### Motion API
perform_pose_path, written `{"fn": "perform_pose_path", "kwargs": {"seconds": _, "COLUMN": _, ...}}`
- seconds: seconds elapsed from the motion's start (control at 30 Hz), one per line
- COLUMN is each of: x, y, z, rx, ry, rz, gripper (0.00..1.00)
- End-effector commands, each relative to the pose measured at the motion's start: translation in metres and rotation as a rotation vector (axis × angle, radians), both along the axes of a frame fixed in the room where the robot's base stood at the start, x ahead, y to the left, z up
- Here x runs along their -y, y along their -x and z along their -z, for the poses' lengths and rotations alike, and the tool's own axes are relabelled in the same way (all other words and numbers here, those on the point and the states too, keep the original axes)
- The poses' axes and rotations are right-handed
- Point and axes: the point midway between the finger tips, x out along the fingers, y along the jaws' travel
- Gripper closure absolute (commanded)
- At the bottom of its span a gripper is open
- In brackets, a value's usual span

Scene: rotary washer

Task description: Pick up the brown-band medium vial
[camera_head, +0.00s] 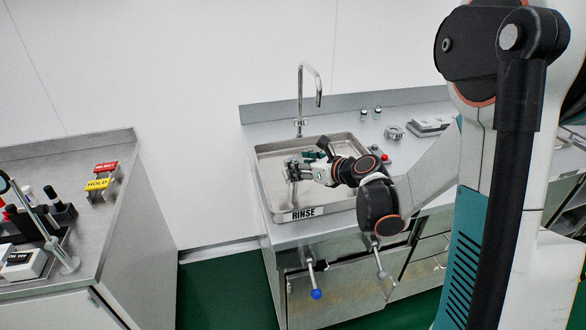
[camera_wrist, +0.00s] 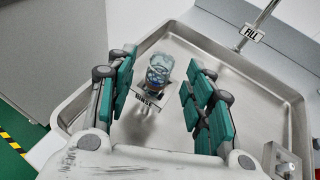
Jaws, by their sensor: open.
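A small clear bluish vial (camera_wrist: 160,69) stands over the sink basin in the wrist view, with a narrow brownish-orange band near its lower part. My gripper (camera_wrist: 161,75) is open, with one green-padded finger on each side of the vial. Gaps show between the vial and both fingers in this view. In the head view my gripper (camera_head: 297,169) is low over the sink (camera_head: 262,184); the vial is not clearly distinguishable there. I cannot tell how deep the vial sits between the fingers.
Small fittings (camera_head: 394,131) stand to the right. A separate counter (camera_head: 112,152) at left holds HOLD and red signs and dark bottles.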

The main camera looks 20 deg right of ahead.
Motion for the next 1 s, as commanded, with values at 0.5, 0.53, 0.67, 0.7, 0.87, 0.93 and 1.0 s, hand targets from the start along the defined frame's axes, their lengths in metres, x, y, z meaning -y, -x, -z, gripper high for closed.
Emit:
{"fn": "perform_pose_path", "kwargs": {"seconds": 0.5, "x": -0.015, "y": -0.034, "z": 0.02, "rx": 0.0, "ry": 0.001, "rz": 0.0, "gripper": 0.52}}
{"fn": "perform_pose_path", "kwargs": {"seconds": 0.53, "x": -0.015, "y": -0.034, "z": 0.02, "rx": 0.0, "ry": 0.001, "rz": 0.0, "gripper": 0.55}}
{"fn": "perform_pose_path", "kwargs": {"seconds": 0.67, "x": -0.015, "y": -0.034, "z": 0.02, "rx": 0.0, "ry": 0.001, "rz": 0.0, "gripper": 0.82}}
{"fn": "perform_pose_path", "kwargs": {"seconds": 0.7, "x": -0.015, "y": -0.034, "z": 0.02, "rx": 0.0, "ry": 0.0, "rz": 0.0, "gripper": 0.89}}
{"fn": "perform_pose_path", "kwargs": {"seconds": 0.87, "x": -0.015, "y": -0.034, "z": 0.02, "rx": 0.0, "ry": 0.001, "rz": 0.0, "gripper": 0.92}}
{"fn": "perform_pose_path", "kwargs": {"seconds": 0.93, "x": -0.015, "y": -0.034, "z": 0.021, "rx": 0.0, "ry": 0.001, "rz": 0.0, "gripper": 0.92}}
{"fn": "perform_pose_path", "kwargs": {"seconds": 1.0, "x": -0.015, "y": -0.034, "z": 0.02, "rx": 0.0, "ry": 0.0, "rz": 0.0, "gripper": 0.92}}
